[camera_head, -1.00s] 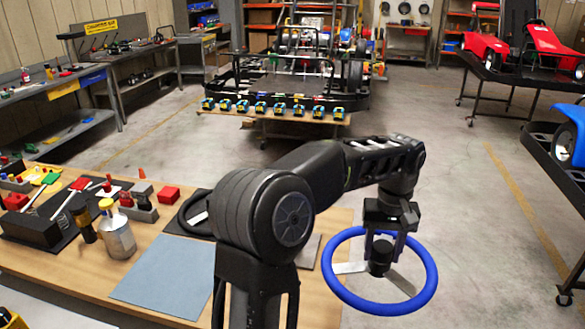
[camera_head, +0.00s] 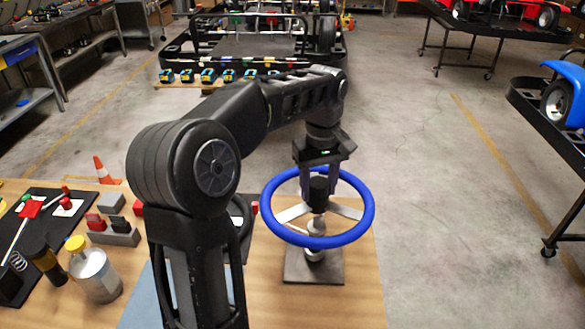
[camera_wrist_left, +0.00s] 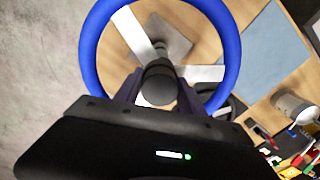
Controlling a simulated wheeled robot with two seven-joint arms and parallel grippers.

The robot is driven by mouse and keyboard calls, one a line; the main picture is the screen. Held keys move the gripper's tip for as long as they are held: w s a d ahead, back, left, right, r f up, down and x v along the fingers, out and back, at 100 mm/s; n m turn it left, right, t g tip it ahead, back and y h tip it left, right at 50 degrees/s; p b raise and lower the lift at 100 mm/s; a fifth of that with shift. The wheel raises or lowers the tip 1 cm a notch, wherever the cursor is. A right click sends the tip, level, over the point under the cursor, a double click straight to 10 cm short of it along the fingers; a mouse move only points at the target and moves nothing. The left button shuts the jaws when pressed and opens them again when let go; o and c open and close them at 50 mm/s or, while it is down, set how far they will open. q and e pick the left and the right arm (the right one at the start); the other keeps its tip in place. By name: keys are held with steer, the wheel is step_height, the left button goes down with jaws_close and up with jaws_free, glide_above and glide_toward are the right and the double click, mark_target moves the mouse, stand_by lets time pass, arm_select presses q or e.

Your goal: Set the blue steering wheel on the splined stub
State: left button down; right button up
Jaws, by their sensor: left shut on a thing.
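The blue steering wheel (camera_head: 368,222) has a blue rim, light metal spokes and a black hub. My left gripper (camera_head: 318,186) is shut on the black hub, and it holds the wheel roughly level. The splined stub (camera_head: 316,250) is a silvery post on a dark square base plate (camera_head: 314,274) near the table's right edge. The wheel is over the stub in the head view; whether the hub touches the stub top cannot be told. In the left wrist view the wheel's rim (camera_wrist_left: 232,45) rings the gripper (camera_wrist_left: 160,85). My right gripper is not in view.
Open floor lies right of the table.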

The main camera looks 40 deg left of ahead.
mark_target(318, 217)
arm_select(q)
steer(key=shift+d+r, duration=0.1)
steer(key=shift+r, duration=0.05)
steer(key=shift+d, duration=0.15)
steer(key=shift+f, duration=1.5)
step_height(318, 217, down, 3)
steer(key=shift+r+b, duration=0.2)
steer(key=shift+b, duration=0.85)
steer(key=shift+f+b, duration=0.4)
steer(key=shift+f, duration=0.3)
